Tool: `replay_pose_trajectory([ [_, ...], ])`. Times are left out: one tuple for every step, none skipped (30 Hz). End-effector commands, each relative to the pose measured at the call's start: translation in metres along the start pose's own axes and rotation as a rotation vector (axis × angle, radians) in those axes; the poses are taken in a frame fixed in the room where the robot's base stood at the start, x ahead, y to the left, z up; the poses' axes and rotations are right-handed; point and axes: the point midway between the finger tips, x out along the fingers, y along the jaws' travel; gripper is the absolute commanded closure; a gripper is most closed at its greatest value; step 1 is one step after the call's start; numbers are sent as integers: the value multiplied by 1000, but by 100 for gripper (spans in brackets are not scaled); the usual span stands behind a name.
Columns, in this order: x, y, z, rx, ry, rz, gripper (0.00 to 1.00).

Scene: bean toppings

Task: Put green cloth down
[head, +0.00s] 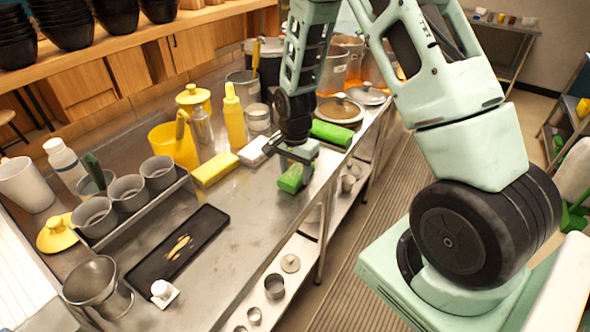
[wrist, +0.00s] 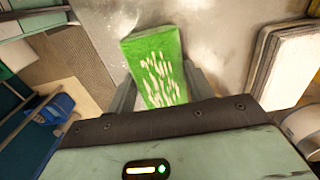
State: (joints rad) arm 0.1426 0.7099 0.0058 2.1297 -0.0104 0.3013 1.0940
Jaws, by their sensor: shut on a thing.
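The green cloth (head: 291,179) is a small bright green block-like piece at the right part of the steel counter (head: 240,217). My gripper (head: 292,165) points down from above and is shut on it. In the wrist view the green cloth (wrist: 157,68) shows pale streaks on its face and sits between my two fingers (wrist: 160,90). It is at or just above the counter top, near the front edge; I cannot tell whether it touches. A second green piece (head: 332,133) lies farther back on the counter.
A yellow block (head: 214,170) and a white block (head: 254,151) lie left of my gripper. A black tray (head: 178,247) with bean-like pieces and grey cups (head: 126,190) are farther left. Pots and lids (head: 340,110) stand behind. Bare counter lies between the tray and my gripper.

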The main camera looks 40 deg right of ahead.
Motion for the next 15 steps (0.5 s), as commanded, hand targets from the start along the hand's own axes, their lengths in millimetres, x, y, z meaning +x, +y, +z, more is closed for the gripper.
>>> replay_pose_trajectory([
  [0,0,0,0,0,0,73],
  [0,0,0,0,0,0,73],
  [0,0,0,0,0,0,73],
  [1,0,0,0,0,0,73],
  [2,0,0,0,0,0,73],
  [3,0,0,0,0,0,73],
  [4,0,0,-1,0,0,73],
  [3,0,0,-1,0,0,40],
  [3,0,0,0,0,0,28],
  [3,0,0,0,0,0,26],
  [3,0,0,0,0,0,26],
  [3,0,0,0,0,0,26],
  [3,0,0,0,0,0,26],
  [3,0,0,0,0,0,26],
  [3,0,0,0,0,0,26],
])
